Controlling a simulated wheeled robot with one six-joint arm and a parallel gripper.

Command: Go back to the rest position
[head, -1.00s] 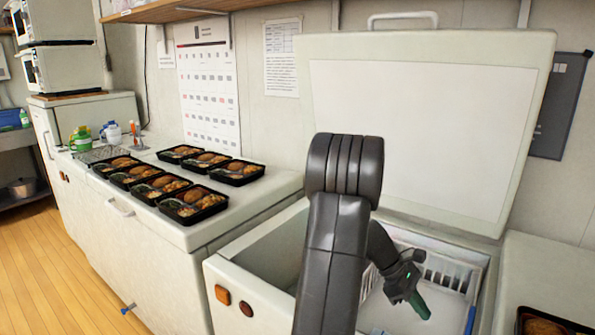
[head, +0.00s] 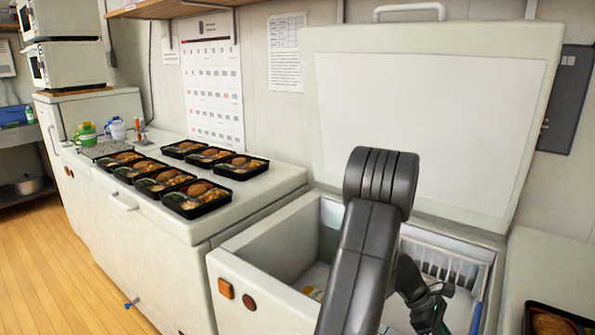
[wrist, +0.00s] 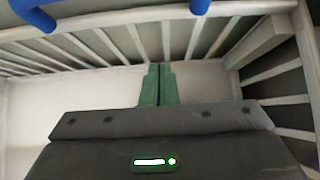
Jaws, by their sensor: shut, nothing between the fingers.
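My gripper (wrist: 159,84) shows in the wrist view with its two green fingers pressed together and nothing between them. It points toward a white slatted basket (wrist: 130,22) with a pale floor. In the head view my gripper (head: 440,328) is low inside the open chest freezer (head: 245,288), partly cut off by the bottom edge of the picture. The freezer's lid (head: 420,130) stands up against the wall.
Several black bento trays (head: 195,210) with food stand on the closed white chest (head: 270,200) at left. Another tray (head: 550,328) is at the lower right. The freezer walls surround my gripper.

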